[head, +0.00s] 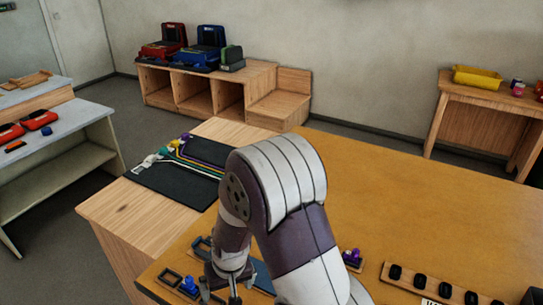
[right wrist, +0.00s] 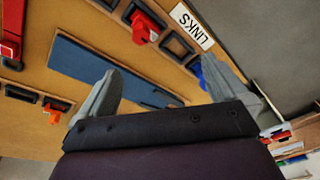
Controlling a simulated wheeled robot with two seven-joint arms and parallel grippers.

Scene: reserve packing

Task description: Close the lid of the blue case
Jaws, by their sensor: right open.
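The blue case (head: 197,57) stands on the low wooden shelf unit against the back wall in the head view. Its lid (head: 210,36) is raised upright at the back. My right gripper (head: 230,288) is low over the near wooden table, far from the case. In the right wrist view the gripper (right wrist: 163,92) is open, its two grey fingers apart with nothing held between them. A flat blue bar (right wrist: 95,67) lies on the table below the fingers. My left gripper is not in view.
A red case (head: 160,50) with raised lid stands left of the blue case, a green-and-dark box (head: 232,58) right of it. The table holds a black mat (head: 170,185) with coloured cables and a slotted wooden block (head: 430,288). Floor shows between table and shelf unit (head: 270,80).

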